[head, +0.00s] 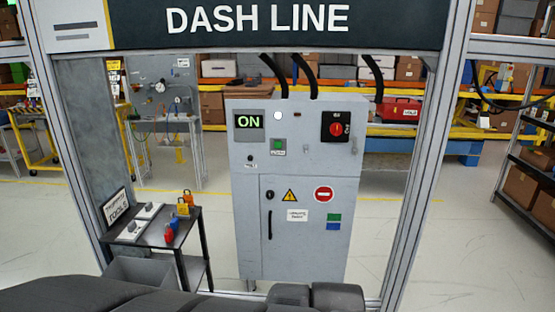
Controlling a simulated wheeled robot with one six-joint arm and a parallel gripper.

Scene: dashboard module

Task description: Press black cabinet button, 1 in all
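A grey electrical cabinet (305,210) stands upright in the middle of the head view, behind a grey metal frame. A small black button (250,158) is on its upper front at the left, above a small white label. A green button (278,145) is to its upper right. A lit "ON" display (249,121) is above it. A red rotary switch (336,129) on a black plate is at the upper right. The door has a dark round lock (270,195) and a black handle (270,225). I do not see my gripper in this view.
A small dark cart (155,238) with padlocks and white devices stands left of the cabinet. Grey frame posts (412,180) stand on both sides under a "DASH LINE" sign (258,20). Dark rounded shapes fill the bottom edge. Open floor lies right of the cabinet.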

